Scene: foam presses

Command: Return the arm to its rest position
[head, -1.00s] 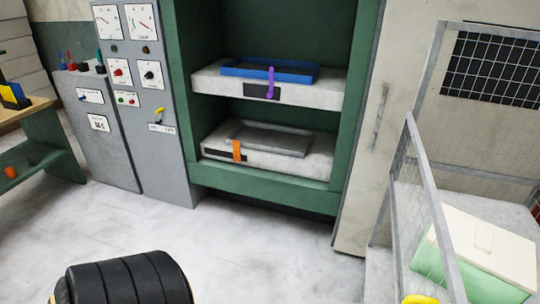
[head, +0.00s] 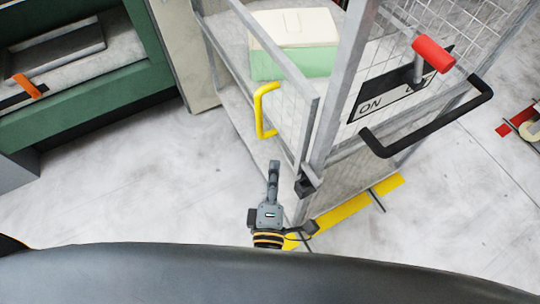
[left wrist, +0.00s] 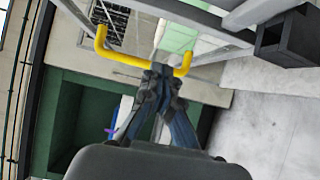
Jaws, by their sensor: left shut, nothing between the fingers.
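My left gripper (head: 273,168) shows in the lower middle of the head view, pointing away from me, with its fingers together and empty. It is below the yellow handle (head: 259,108) of the wire cage and apart from it in that view. In the left wrist view the closed fingertips (left wrist: 160,72) overlap the yellow handle (left wrist: 128,60) in the picture; I see no grip on it. My right gripper is in neither view.
The wire cage (head: 320,120) stands close beside my left gripper, with a red-knobbed lever (head: 433,54) and black handle (head: 430,135). A green-and-white box (head: 293,42) is inside. The green press (head: 90,110) is at left. Floor between is clear.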

